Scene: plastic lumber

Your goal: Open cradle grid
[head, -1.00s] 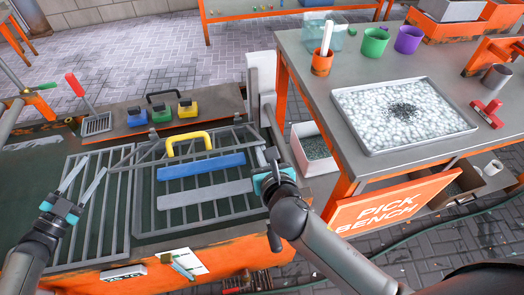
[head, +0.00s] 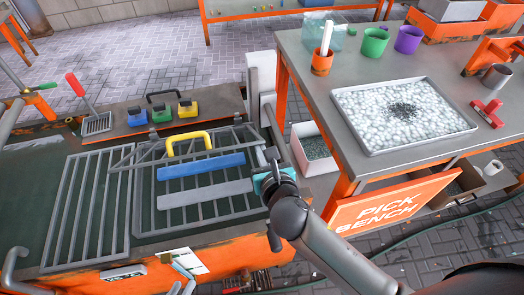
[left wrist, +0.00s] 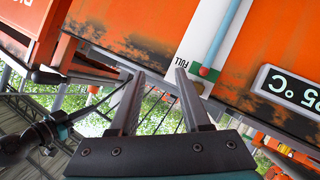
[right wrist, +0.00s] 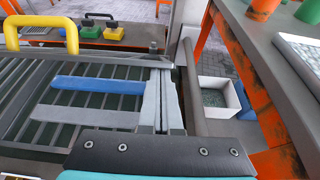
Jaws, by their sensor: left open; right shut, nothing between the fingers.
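The grey barred cradle grid with a yellow handle (head: 189,140) stretches behind a blue board (head: 201,165) and a grey board (head: 205,194). I cannot tell how far it is tilted up. Its handle also shows at upper left in the right wrist view (right wrist: 42,22). My right gripper (head: 268,160) is shut and empty at the grid's right end; in the right wrist view its fingers (right wrist: 160,80) overlap that end, contact unclear.
A second barred grid (head: 88,210) lies flat at left. The bench front bears a gauge marked FULL (left wrist: 204,40) and a temperature display (left wrist: 290,85). Several coloured blocks (head: 161,113) stand behind. The pick bench (head: 320,85) stands close at right.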

